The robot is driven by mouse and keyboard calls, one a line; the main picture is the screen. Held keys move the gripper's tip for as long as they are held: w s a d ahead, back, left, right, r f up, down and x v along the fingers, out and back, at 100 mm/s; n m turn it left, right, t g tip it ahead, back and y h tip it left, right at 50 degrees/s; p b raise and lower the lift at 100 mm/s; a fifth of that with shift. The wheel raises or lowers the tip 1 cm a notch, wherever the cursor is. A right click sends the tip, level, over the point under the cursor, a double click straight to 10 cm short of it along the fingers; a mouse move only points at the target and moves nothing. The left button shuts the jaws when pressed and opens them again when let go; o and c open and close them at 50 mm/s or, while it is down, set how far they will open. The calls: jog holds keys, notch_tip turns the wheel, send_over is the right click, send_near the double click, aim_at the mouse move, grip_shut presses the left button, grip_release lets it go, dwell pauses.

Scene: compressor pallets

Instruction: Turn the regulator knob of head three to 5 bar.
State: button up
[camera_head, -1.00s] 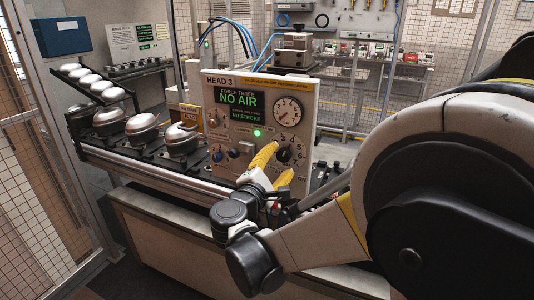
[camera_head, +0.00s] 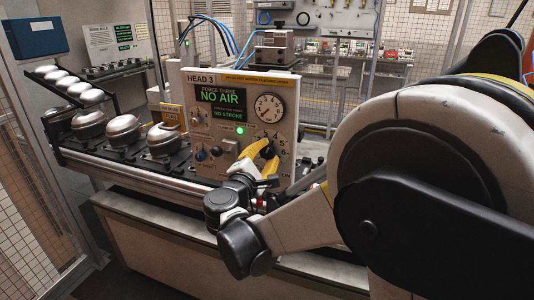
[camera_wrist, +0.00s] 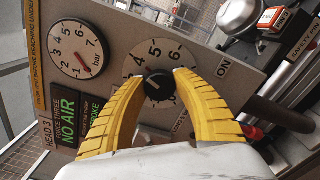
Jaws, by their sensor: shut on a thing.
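The head three panel (camera_head: 240,84) reads HEAD 3, and its green display (camera_head: 220,102) reads NO AIR and NO STROKE. The black regulator knob (camera_wrist: 158,88) sits in the middle of a numbered dial (camera_wrist: 140,60); in the head view the knob (camera_head: 267,152) is partly covered. My gripper (camera_wrist: 158,77) is shut on the knob, one yellow finger at each side; it also shows in the head view (camera_head: 264,150). The knob's pointer is too small to read surely. The round bar gauge (camera_head: 270,107) has its red needle at the low end of the scale.
A green lamp (camera_head: 239,131) is lit left of the knob. Smaller knobs and a switch (camera_head: 231,146) sit on the panel's left side. Metal domed parts (camera_head: 163,137) stand on the line at left. In the wrist view, a pipe (camera_wrist: 275,120) runs close by the right finger.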

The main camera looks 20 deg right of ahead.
jog(key=shift+m, duration=0.3)
jog(key=m, duration=0.3)
jog(key=shift+m, duration=2)
jog(key=o, duration=1.2)
jog(key=v, duration=1.2)
